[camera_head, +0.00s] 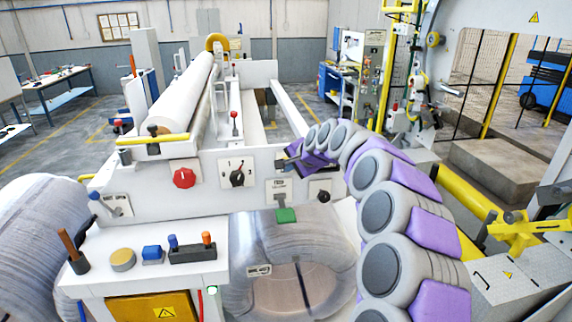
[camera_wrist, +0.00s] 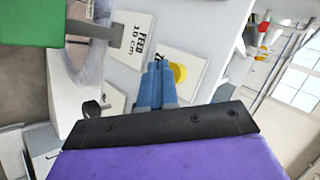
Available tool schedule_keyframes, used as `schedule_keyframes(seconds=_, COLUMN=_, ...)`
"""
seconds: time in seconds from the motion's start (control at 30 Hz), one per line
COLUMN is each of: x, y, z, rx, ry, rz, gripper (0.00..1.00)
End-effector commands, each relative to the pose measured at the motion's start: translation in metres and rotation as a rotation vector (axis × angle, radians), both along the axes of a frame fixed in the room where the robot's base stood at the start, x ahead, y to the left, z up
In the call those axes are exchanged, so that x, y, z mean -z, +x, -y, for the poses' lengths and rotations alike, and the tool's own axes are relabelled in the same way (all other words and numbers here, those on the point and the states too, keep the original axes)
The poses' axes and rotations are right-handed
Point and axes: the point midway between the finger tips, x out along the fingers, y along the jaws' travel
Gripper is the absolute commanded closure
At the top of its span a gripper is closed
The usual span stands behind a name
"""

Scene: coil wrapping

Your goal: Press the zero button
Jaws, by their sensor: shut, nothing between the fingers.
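A round yellow button (camera_wrist: 180,72) sits on a white plate in the wrist view, and a label starting with "Z" shows beside it. My gripper (camera_wrist: 160,72) has its blue fingers together and empty, with the tips right beside the button and covering part of it. I cannot tell whether the fingertips touch it. In the head view my gripper (camera_head: 281,164) is at the front of the white machine panel, and the button is hidden there behind it.
A lever with a green handle (camera_head: 287,215) labelled "FEED 10 cm" is just below my gripper. A red knob (camera_head: 184,178), a dial (camera_head: 237,173) and a black knob (camera_head: 320,197) are on the same panel. A wrapped coil (camera_head: 255,270) stands in front.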

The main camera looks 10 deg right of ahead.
Motion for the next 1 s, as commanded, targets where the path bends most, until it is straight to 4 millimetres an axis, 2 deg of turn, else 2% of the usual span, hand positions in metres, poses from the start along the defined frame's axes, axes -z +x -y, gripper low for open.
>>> schedule_keyframes(seconds=0.5, x=0.0013, y=0.0064, z=-0.0002, rx=0.000, ry=0.000, rz=-0.002, gripper=1.00)
schedule_keyframes(seconds=1.0, x=-0.0007, y=-0.0010, z=-0.0002, rx=0.000, ry=0.001, rz=0.002, gripper=1.00)
